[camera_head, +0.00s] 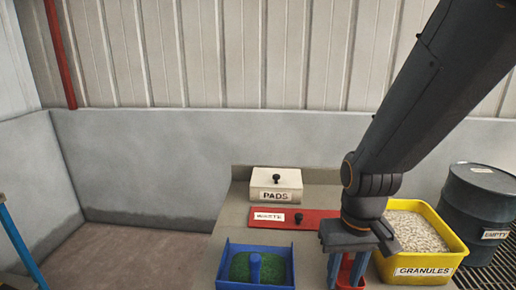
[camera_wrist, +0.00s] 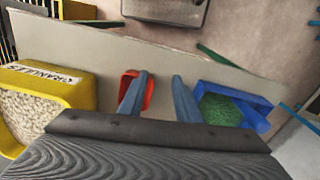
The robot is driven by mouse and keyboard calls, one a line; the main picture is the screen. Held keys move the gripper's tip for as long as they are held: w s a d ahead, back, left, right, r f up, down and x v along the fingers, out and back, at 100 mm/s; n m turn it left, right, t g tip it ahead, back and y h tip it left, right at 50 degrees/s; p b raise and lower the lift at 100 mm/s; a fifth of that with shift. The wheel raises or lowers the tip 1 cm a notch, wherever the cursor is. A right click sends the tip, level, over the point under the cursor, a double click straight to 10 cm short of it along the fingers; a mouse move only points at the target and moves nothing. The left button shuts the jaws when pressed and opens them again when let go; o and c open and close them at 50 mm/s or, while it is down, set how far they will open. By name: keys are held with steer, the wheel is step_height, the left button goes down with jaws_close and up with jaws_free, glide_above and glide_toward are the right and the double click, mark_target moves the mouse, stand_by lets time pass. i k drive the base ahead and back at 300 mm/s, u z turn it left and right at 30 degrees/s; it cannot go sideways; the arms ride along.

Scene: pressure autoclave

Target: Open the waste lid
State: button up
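The waste lid (camera_head: 316,224) is a flat red panel with a white "WASTE" label and a small black knob (camera_head: 298,218). It lies level in the bench top in the head view, behind the blue tray, and looks closed. I cannot make it out in the wrist view. My gripper (camera_head: 347,272) points down over the front of the bench, to the right of and nearer than the knob. Its two blue fingers also show in the wrist view (camera_wrist: 159,85), spread apart with nothing clearly held between them. My wrist hides the lid's right end.
A red object (camera_head: 352,270) stands near my fingers, also in the wrist view (camera_wrist: 149,92). A blue tray (camera_head: 290,268) with green contents is at left. The white PADS box (camera_head: 288,181) stands behind the lid. A yellow GRANULES bin (camera_head: 440,270) and dark drum (camera_head: 482,205) are right.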

mark_target(268, 218)
steer(key=u, duration=0.5)
steer(key=k, duration=0.6)
steer(key=u, duration=0.7)
steer(key=i, duration=0.9)
steer(key=z, duration=0.35)
